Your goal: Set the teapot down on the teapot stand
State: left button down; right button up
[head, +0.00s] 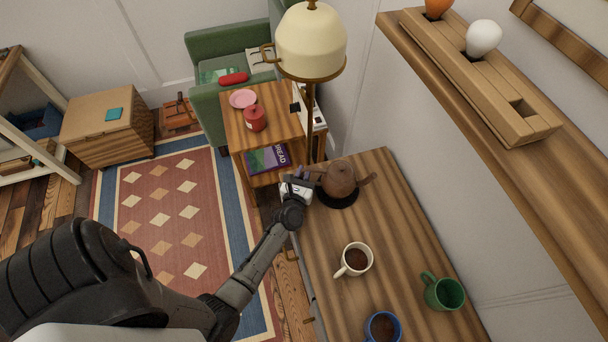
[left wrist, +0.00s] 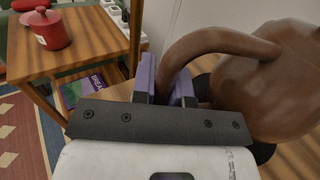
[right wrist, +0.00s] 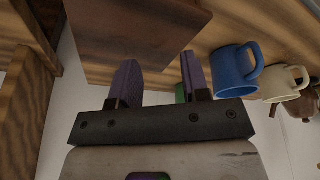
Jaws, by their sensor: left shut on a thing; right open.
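The brown teapot (head: 340,181) is over the round black teapot stand (head: 337,200) at the far end of the wooden counter. Whether its base touches the stand I cannot tell. My left gripper (head: 300,180) is shut on the teapot's handle (left wrist: 205,42), with the teapot body (left wrist: 275,85) to the right in the left wrist view. A dark edge of the stand (left wrist: 262,153) shows below the body. The teapot also shows at the right edge of the right wrist view (right wrist: 304,106). My right gripper (right wrist: 160,78) is open and empty, out of the head view.
A cream mug (head: 353,260), a blue mug (head: 382,328) and a green mug (head: 443,292) stand on the counter (head: 385,220) nearer me. A lamp (head: 311,45) rises behind the teapot. A side table (head: 235,130) with a red pot (head: 254,118) stands to the left.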

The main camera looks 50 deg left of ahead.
pick_arm(q)
jog(key=shift+w+r, duration=0.1)
jog(key=c, duration=1.1)
grip_release()
